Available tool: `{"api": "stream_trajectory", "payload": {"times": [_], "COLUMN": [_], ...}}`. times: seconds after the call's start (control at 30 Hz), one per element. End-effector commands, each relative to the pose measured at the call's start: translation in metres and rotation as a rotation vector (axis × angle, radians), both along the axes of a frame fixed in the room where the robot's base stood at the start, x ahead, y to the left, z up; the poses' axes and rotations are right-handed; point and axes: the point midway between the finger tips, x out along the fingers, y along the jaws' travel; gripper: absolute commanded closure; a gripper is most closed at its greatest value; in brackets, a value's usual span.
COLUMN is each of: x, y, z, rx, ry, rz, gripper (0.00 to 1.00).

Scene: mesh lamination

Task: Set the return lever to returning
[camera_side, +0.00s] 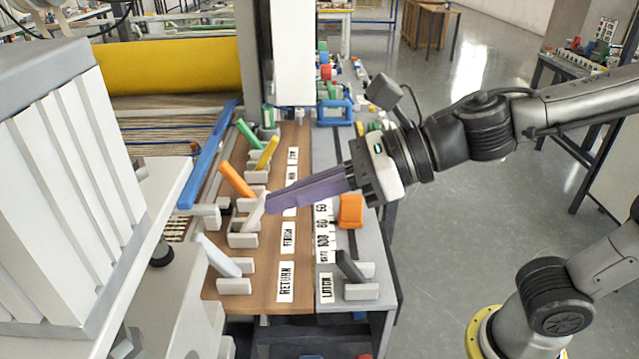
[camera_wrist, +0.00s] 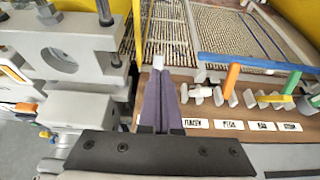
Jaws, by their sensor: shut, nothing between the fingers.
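The return lever (camera_side: 218,257) is a pale white handle in a grey bracket, beside the RETURN label (camera_side: 286,282) in the side view. It leans left, away from its label. In the wrist view a pale lever end (camera_wrist: 158,62), apparently the same lever, shows just beyond my fingertips. My gripper (camera_side: 270,204) has long purple fingers, shut and empty. They point left over the brown panel. In the side view their tips overlap the pale lever (camera_side: 254,214) by the FINISH label; contact cannot be told. The fingers also show in the wrist view (camera_wrist: 160,85).
Orange (camera_side: 236,181), yellow (camera_side: 267,153) and green (camera_side: 247,134) levers stand farther along the panel. A blue bar (camera_side: 208,155) lies behind them. A dark LATCH lever (camera_side: 349,267) and an orange block (camera_side: 350,211) are on the grey strip. White machine housing stands left.

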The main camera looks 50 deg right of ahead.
Motion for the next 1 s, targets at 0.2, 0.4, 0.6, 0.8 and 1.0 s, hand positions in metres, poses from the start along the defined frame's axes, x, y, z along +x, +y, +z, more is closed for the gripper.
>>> {"api": "stream_trajectory", "payload": {"times": [0.2,0.4,0.6,0.8,1.0], "x": [-0.012,-0.02,-0.023,-0.023,-0.02], "y": [-0.013,-0.021,-0.024,-0.024,-0.029], "z": [0.008,0.012,0.013,0.013,0.014], "rx": [0.0,-0.001,-0.002,-0.002,0.0], "ry": [-0.002,-0.001,0.001,0.001,-0.002], "rz": [-0.001,-0.001,-0.002,-0.002,-0.021], "gripper": [1.0,1.0,1.0,1.0,1.0]}}
